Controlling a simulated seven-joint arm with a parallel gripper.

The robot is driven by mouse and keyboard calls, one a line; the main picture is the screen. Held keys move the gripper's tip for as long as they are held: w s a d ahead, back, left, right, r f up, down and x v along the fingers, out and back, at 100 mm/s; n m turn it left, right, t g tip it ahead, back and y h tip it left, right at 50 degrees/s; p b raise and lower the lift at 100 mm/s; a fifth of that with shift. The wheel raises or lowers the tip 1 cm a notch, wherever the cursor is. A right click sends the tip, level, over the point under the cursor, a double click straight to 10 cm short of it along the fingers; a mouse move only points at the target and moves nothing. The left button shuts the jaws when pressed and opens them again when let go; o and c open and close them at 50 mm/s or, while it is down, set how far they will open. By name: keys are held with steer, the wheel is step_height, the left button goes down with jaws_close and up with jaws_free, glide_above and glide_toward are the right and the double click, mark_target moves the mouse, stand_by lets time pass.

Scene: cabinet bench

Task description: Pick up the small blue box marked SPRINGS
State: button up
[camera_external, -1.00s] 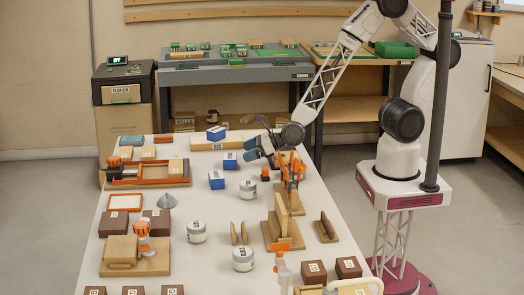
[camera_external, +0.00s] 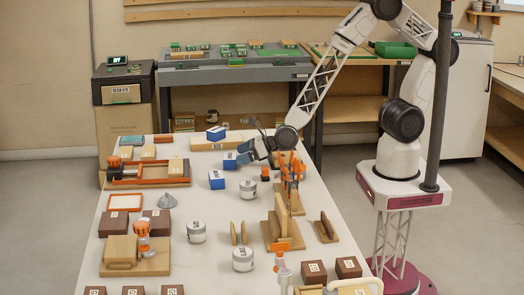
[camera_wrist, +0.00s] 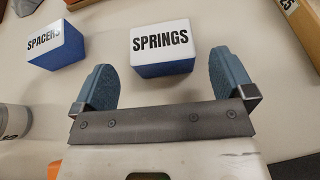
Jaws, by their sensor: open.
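The small blue box marked SPRINGS (camera_wrist: 162,48) has a white lettered top and lies ahead of my gripper in the wrist view, roughly between the fingertips. In the external view the blue box at my gripper (camera_external: 230,161) is partly covered by the fingers. My gripper (camera_external: 243,153) is open, with one blue-grey finger on each side of the box in the wrist view (camera_wrist: 163,68). I see no clear contact. Whether the fingertips are level with the box or above it, I cannot tell.
A similar blue box marked SPACERS (camera_wrist: 56,46) sits left of SPRINGS in the wrist view. Another blue box (camera_external: 216,133) stands farther back near a wooden plank (camera_external: 202,146). A white-lidded jar (camera_external: 248,189) and an orange-and-wood fixture (camera_external: 291,170) stand nearby.

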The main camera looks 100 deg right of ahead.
mark_target(230, 156)
steer(key=shift+w, duration=0.1)
stand_by(0.3)
steer(key=shift+x, duration=2.5)
steer(key=shift+d, duration=0.1)
steer(key=shift+c, duration=0.5)
steer(key=c, duration=0.9)
steer(key=shift+r, duration=4.95)
